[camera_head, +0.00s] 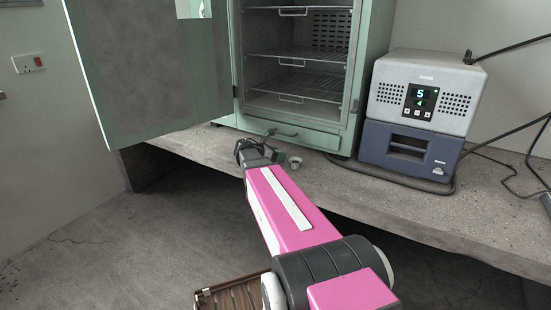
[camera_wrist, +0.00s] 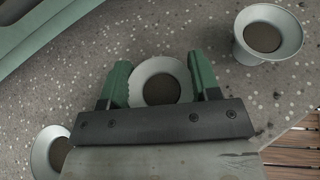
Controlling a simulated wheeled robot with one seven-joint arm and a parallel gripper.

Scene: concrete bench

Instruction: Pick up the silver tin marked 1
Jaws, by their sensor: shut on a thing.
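My gripper (camera_wrist: 160,82) is shut on a silver tin (camera_wrist: 146,70), a round cup with a flared pale rim and a dark brown inside, seen from above between the green fingers. No mark can be read on it. A second similar tin (camera_wrist: 268,35) stands at the upper right of the wrist view. A third tin (camera_wrist: 45,152) is partly cut off at the lower left, behind my gripper's body. In the head view my gripper (camera_head: 250,146) is low over the bench, mostly hidden by my arm, and one tin (camera_head: 295,162) shows just right of it.
The speckled concrete bench (camera_head: 400,200) carries a green cabinet (camera_head: 318,136) with wire shelves and its door (camera_head: 150,70) open to the left. A grey and blue device (camera_head: 415,140) with cables stands to the right. A brown slatted wooden thing (camera_head: 235,292) is below the bench's front edge.

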